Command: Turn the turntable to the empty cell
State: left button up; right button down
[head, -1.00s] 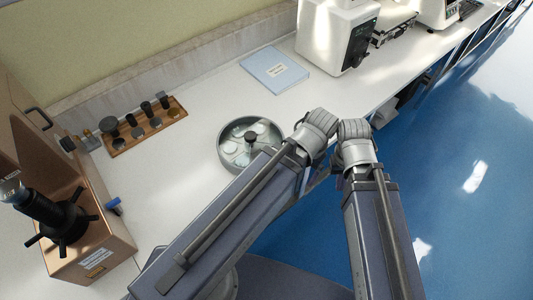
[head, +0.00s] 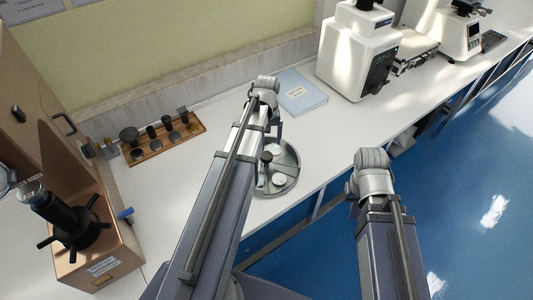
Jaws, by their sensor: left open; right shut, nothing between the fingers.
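The turntable (head: 296,168) is a round grey metal dish with pale round pieces in its cells and a dark knob (head: 267,157) at its middle. It sits on the white bench near the front edge. My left arm covers its left part, so I cannot tell which cell is empty. My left gripper (head: 275,131) is open above the back of the turntable, close to the knob; its fingertips are hard to make out. My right gripper (head: 371,182) is shut and empty, out past the bench's front edge, right of the turntable; its fingers are mostly hidden.
A wooden rack (head: 165,143) with dark parts stands at the back left. A copper-coloured tester (head: 112,255) with a black spoked handle is at the left. The bench right of the turntable is clear.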

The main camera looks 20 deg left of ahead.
aim_at(267, 155)
pick_arm(q)
jog(key=shift+f+b, duration=3.95)
jog(key=shift+b, duration=0.05)
grip_shut()
